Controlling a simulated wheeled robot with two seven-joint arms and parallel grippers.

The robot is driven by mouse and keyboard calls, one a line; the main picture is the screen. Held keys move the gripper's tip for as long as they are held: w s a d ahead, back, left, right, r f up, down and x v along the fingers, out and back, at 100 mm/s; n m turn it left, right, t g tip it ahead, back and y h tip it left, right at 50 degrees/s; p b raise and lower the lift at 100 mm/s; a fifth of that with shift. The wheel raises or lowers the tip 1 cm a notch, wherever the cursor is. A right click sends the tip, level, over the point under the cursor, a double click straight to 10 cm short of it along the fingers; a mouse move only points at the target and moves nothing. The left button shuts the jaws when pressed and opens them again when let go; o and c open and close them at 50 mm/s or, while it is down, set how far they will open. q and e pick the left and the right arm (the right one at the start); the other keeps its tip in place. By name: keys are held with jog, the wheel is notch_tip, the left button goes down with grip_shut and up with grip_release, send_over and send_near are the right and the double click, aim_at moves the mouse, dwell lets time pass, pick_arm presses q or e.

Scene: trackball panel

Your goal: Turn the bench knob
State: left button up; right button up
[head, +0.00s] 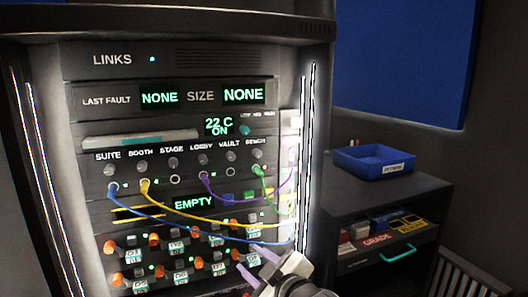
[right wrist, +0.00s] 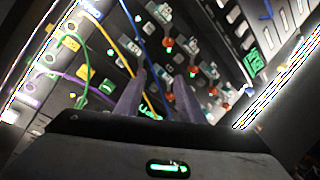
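The bench knob (head: 258,154) is a small grey knob under the BENCH label, at the right end of a row of similar knobs on the rack panel. A green cable is plugged in just below it. My right gripper (head: 254,264) is low in front of the rack's lower right part, well below the knob and apart from it. In the right wrist view its two fingers (right wrist: 159,88) stand apart with nothing held between them. I cannot pick out the bench knob surely in that view. My left gripper is not in view.
Blue, yellow, purple and green cables (head: 225,224) hang across the panel below the knobs. Rows of orange-tipped switches (head: 154,240) sit lower down. A side cabinet (head: 318,192) with a blue tray (head: 374,161) and an open drawer stands to the right.

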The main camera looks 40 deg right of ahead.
aim_at(259, 154)
jog(key=d+r+t+h+p, duration=0.1)
jog(key=d+r, duration=0.2)
jog(key=r, duration=0.8)
jog(key=d+r+t+h, duration=0.15)
jog(key=d+r, duration=0.25)
jog(key=r, duration=0.6)
jog(key=shift+n, duration=0.3)
jog(key=p+x, duration=0.1)
jog(key=x, duration=0.8)
jog(key=shift+w+a, duration=0.15)
jog(key=shift+w, duration=0.4)
grip_shut()
